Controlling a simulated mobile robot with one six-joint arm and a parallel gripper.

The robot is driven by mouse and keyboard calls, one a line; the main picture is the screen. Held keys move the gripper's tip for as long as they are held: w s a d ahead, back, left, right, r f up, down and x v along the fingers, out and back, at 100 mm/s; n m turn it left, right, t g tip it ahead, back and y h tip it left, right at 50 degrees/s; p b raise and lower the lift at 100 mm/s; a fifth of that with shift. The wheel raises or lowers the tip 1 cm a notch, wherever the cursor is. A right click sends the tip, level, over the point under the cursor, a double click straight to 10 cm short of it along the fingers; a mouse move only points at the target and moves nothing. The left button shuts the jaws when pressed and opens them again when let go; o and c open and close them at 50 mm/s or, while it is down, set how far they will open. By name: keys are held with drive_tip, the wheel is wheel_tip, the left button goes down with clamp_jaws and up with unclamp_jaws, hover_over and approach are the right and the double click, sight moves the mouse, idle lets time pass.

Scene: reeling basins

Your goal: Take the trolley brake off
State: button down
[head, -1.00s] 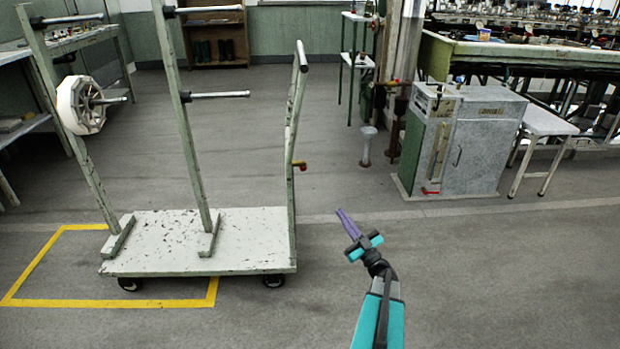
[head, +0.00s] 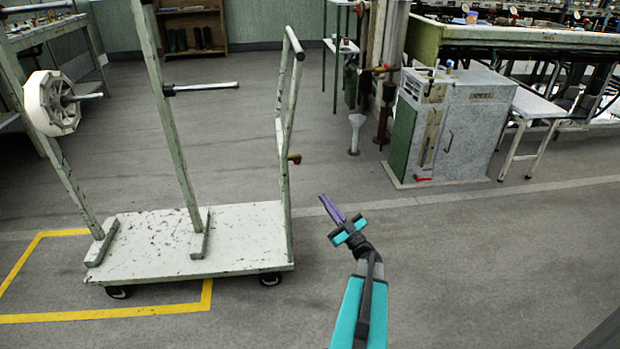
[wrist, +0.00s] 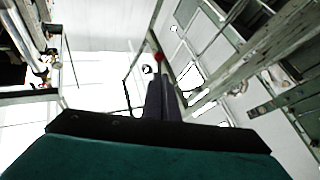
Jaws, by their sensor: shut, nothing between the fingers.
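The trolley (head: 250,235) has a worn white deck, pale green posts and black castors, and stands at left centre in the head view. A small lever with a red and yellow end (head: 295,158) sticks out from its right-hand post, probably the brake. My gripper (head: 326,203), with purple fingers, is shut and empty, in front of and to the right of that post, lower in the picture than the lever and apart from it. In the wrist view a red knob (wrist: 158,57), probably the lever's end, shows just beyond my shut fingertips (wrist: 162,80). I cannot tell the distance.
A yellow floor marking (head: 120,312) runs under the trolley's left part. A white reel (head: 50,103) hangs on the left post. A grey cabinet (head: 465,130) and a white stool (head: 535,105) stand at the right. The floor between the trolley and cabinet is mostly clear.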

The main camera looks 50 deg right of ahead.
drive_tip(key=shift+w+d, duration=0.1)
drive_tip(key=b+x, duration=0.4)
drive_tip(key=x, duration=0.9)
drive_tip(key=shift+w+b, duration=0.25)
drive_tip(key=shift+b, duration=0.1)
